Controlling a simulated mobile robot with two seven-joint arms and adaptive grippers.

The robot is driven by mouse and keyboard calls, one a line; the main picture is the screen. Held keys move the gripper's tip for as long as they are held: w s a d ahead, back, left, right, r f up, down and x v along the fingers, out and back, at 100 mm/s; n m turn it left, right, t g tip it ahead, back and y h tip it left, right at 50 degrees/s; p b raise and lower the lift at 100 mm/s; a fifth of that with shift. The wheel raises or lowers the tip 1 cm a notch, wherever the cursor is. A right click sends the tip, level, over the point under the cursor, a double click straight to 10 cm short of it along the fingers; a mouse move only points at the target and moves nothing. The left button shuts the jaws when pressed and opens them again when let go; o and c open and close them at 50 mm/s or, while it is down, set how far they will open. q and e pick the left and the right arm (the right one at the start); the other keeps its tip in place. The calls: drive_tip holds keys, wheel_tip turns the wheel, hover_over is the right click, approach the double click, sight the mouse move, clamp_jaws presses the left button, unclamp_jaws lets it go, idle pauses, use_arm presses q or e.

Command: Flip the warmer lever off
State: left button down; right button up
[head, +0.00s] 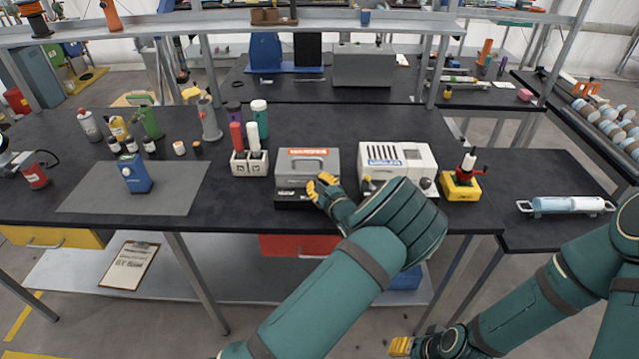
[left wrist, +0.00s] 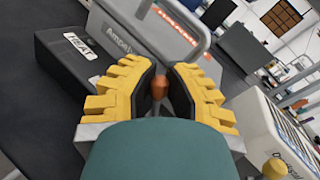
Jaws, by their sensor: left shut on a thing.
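The warmer (head: 308,158) is a grey box with an orange label and a dark front base, standing on the black bench at the centre of the head view. Its grey body (left wrist: 150,25) and the base's HEAT label (left wrist: 80,45) show in the left wrist view. The lever (left wrist: 160,88) has a brown-orange knob. My left gripper (head: 323,187) is at the warmer's front right corner, its yellow fingers (left wrist: 159,95) shut on the lever, one on each side. In the head view the gripper hides the lever. My right gripper (head: 401,346) is low, below the bench; its finger opening is unclear.
A white machine (head: 397,158) stands close to the warmer's right, with a yellow box (head: 460,186) beyond it. A holder with coloured tubes (head: 250,163) stands to the left. A blue device (head: 136,173) is on a grey mat (head: 90,198). The bench between mat and holder is clear.

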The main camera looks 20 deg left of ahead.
use_arm(q)
drive_tip(key=c, duration=1.2)
unclamp_jaws()
drive_tip(key=v, duration=1.2)
drive_tip(key=shift+s, duration=0.1)
